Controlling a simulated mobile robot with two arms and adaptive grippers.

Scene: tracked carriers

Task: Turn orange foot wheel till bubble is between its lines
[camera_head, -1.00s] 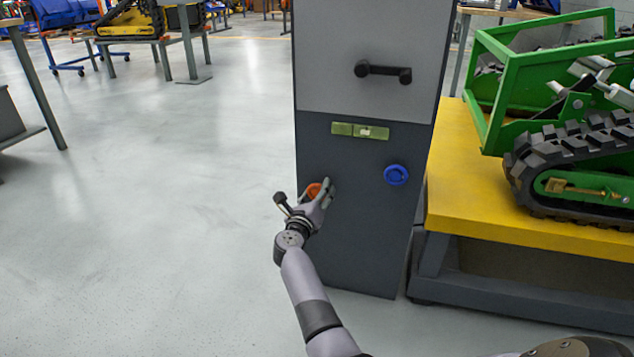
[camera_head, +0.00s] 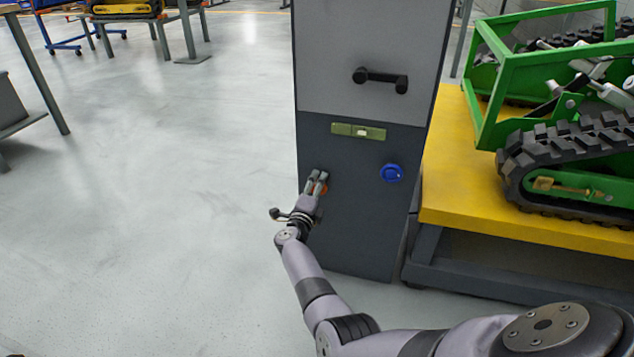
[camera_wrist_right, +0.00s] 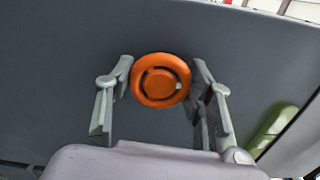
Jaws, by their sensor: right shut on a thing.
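The orange foot wheel (camera_wrist_right: 161,80) is on the dark lower front of a tall grey cabinet. My right gripper (camera_wrist_right: 162,88) is shut on it, one finger on each side. In the head view my right gripper (camera_head: 317,182) covers most of the orange wheel (camera_head: 322,189). The green level vial (camera_head: 345,129) is on the panel above it. Its pale bubble (camera_head: 361,132) is near the vial's middle; its lines are too small to place it against them. Part of the vial shows in the wrist view (camera_wrist_right: 272,130). My left gripper is out of view.
A blue wheel (camera_head: 392,173) is on the same panel, to the right. A dark handle (camera_head: 381,78) sticks out above the vial. A yellow-topped bench (camera_head: 470,195) with a green tracked carrier (camera_head: 570,150) stands close on the right. The floor on the left is open.

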